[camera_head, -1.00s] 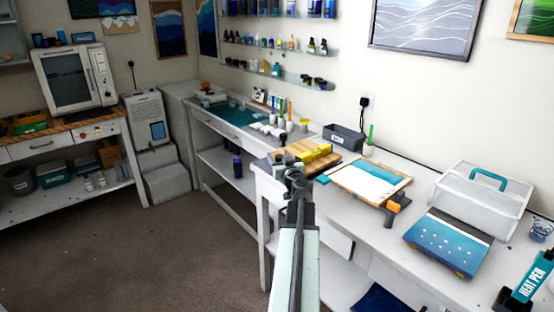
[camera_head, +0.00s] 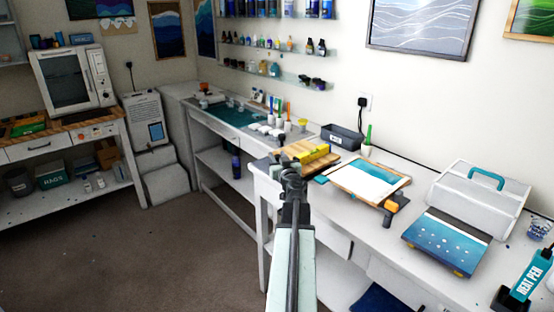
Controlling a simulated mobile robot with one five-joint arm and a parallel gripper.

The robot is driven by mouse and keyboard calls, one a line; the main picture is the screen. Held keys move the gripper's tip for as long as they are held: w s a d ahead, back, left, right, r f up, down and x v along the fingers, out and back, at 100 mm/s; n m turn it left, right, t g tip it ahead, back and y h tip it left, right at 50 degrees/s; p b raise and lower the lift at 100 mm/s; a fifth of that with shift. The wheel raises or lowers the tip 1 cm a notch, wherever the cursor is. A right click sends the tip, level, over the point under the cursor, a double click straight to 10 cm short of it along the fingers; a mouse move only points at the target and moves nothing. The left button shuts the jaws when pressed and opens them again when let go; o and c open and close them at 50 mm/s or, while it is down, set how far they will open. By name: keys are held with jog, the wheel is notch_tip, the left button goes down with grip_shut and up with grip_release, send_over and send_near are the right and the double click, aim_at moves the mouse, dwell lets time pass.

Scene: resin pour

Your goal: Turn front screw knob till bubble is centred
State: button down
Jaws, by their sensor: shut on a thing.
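My gripper (camera_head: 291,166) is shut at the near left end of a wooden board (camera_head: 293,152) on the white worktable. It is shut on the front screw knob, which its jaws and wrist hide almost wholly. A yellow bar, seemingly the level (camera_head: 316,155), lies on the board just right of my gripper. The bubble is too small to make out, so I cannot tell where it sits.
Right of my gripper, a blue and white panel (camera_head: 366,182) lies on a wooden frame, with an orange-ended tool (camera_head: 391,206) at its front corner. A dark bin (camera_head: 342,136) stands behind.

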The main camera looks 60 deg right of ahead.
jog(key=shift+w+a+m+g+h, duration=0.15)
jog(key=shift+w+m+g+h, duration=0.1)
jog(key=shift+m+g+h, duration=0.2)
jog(key=m+g+h, duration=0.2)
jog(key=g, duration=0.1)
jog(key=shift+w+m+g+h, duration=0.1)
jog(key=shift+m+g+h, duration=0.15)
jog(key=shift+h, duration=0.1)
jog(key=m+g+h, duration=0.1)
jog(key=m+g, duration=0.1)
jog(key=g, duration=0.1)
jog(key=m+g+h, duration=0.1)
jog(key=m+g, duration=0.1)
jog(key=g, duration=0.2)
jog(key=shift+w+m, duration=0.15)
jog(key=shift+m, duration=0.25)
jog(key=m+g, duration=0.4)
jog(key=g, duration=0.2)
jog(key=shift+g, duration=0.4)
jog(key=shift+m+g+y, duration=1.2)
jog(key=shift+m+g, duration=0.5)
jog(key=shift+g, duration=0.4)
jog(key=shift+s, duration=0.2)
jog(key=c, duration=1)
grip_release()
jog(key=shift+w+f+g, duration=0.15)
jog(key=shift+g, duration=0.15)
jog(key=shift+s, duration=0.2)
